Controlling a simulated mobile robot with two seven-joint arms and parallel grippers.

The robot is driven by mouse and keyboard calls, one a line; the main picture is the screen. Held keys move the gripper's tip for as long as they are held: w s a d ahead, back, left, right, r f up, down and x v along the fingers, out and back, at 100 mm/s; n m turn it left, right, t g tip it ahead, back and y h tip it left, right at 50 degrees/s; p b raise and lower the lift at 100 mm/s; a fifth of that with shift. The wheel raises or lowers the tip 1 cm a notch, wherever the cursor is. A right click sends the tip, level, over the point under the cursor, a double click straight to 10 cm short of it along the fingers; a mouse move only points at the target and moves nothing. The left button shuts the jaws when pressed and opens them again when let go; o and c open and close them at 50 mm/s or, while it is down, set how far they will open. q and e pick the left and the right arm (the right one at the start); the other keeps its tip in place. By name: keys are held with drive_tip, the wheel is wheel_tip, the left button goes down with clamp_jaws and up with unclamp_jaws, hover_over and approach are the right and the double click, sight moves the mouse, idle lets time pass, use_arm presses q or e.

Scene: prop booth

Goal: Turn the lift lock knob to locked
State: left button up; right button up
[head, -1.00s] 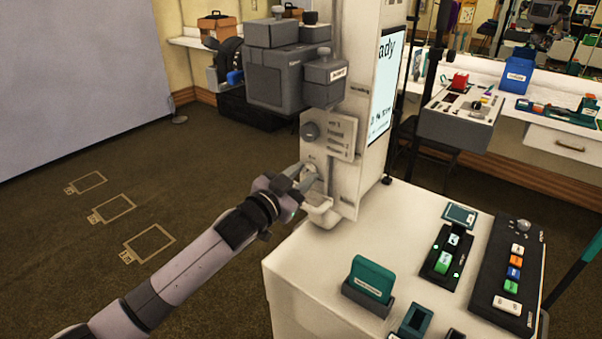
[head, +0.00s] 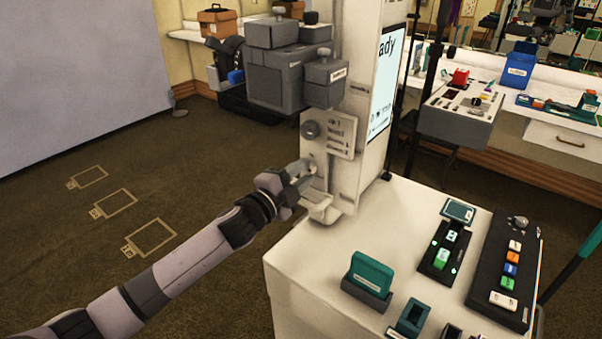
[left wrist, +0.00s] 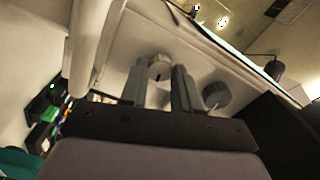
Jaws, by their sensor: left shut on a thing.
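The small pale knob (left wrist: 158,67) that I take for the lift lock knob sits low on the side of the white column (head: 346,150). In the left wrist view it shows between my two fingers. My left gripper (head: 304,176) reaches it from the left and is shut on it. In the head view the fingers mostly cover this knob, and its setting cannot be read. My right gripper is not in view.
A larger grey dial (head: 311,130) sits on a panel just above; it also shows in the left wrist view (left wrist: 215,95). A pale curved bracket (head: 322,207) juts out below the gripper. Grey boxes (head: 280,80) overhang above. A white cabinet top (head: 330,245) carries several devices.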

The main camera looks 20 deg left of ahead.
use_arm(q)
drive_tip(key=shift+m, duration=0.9)
drive_tip(key=o, duration=1.1)
drive_tip(key=shift+c, duration=0.2)
drive_tip(key=v, duration=0.7)
